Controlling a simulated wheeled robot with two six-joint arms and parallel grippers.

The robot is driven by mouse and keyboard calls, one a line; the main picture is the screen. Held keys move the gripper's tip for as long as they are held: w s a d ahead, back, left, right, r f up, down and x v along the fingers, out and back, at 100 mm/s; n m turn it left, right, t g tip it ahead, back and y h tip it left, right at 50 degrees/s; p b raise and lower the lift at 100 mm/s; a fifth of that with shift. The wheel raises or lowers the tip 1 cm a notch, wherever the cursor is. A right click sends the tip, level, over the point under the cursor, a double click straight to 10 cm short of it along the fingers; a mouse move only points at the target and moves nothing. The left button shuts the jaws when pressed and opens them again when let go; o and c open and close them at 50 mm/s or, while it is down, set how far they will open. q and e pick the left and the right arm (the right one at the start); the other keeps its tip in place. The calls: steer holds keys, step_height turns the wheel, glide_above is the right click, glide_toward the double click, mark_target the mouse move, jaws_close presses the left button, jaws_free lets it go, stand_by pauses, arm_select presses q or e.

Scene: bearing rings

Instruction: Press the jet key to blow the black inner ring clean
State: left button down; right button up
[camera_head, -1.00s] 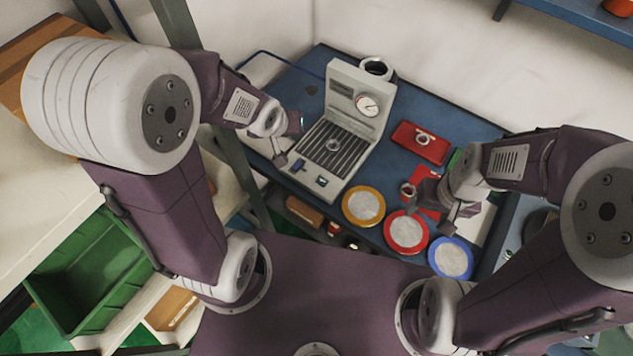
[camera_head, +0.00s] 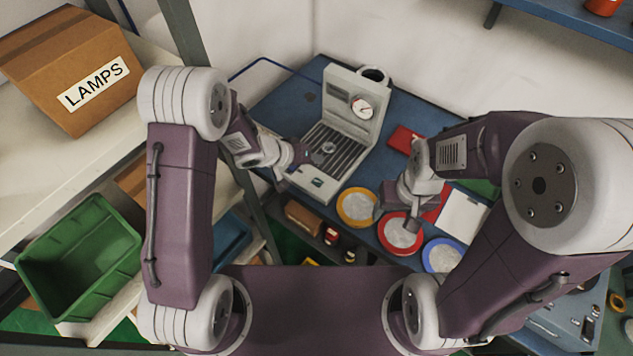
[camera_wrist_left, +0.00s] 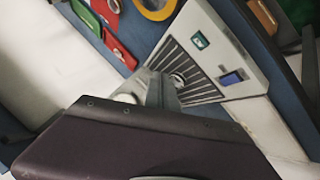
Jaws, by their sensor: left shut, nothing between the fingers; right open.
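The grey jet machine (camera_head: 352,110) stands on the blue bench, with a round gauge and a slatted bed. A small ring (camera_head: 328,148) lies on the slats; it also shows in the left wrist view (camera_wrist_left: 178,80), but its colour looks grey there. A blue key (camera_wrist_left: 231,78) sits on the front panel beside a green switch (camera_wrist_left: 200,40). In the head view my left gripper (camera_head: 312,158) hides the blue key. That gripper is shut and empty, over the bed's left front side. My right gripper (camera_head: 408,217) is open above the red-rimmed dish (camera_head: 387,238).
A yellow-rimmed dish (camera_head: 344,212) and a blue-rimmed dish (camera_head: 428,258) flank the red one. A cardboard box (camera_head: 62,75) and a green crate (camera_head: 70,265) are at left.

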arm_select(q)
steer(key=b, duration=0.9)
glide_above(315, 183)
step_height(315, 183, down, 8)
steer(key=shift+f, duration=0.1)
steer(key=shift+f+b, duration=0.35)
steer(key=shift+b, duration=0.05)
stand_by(1.3)
steer(key=shift+f, duration=0.35)
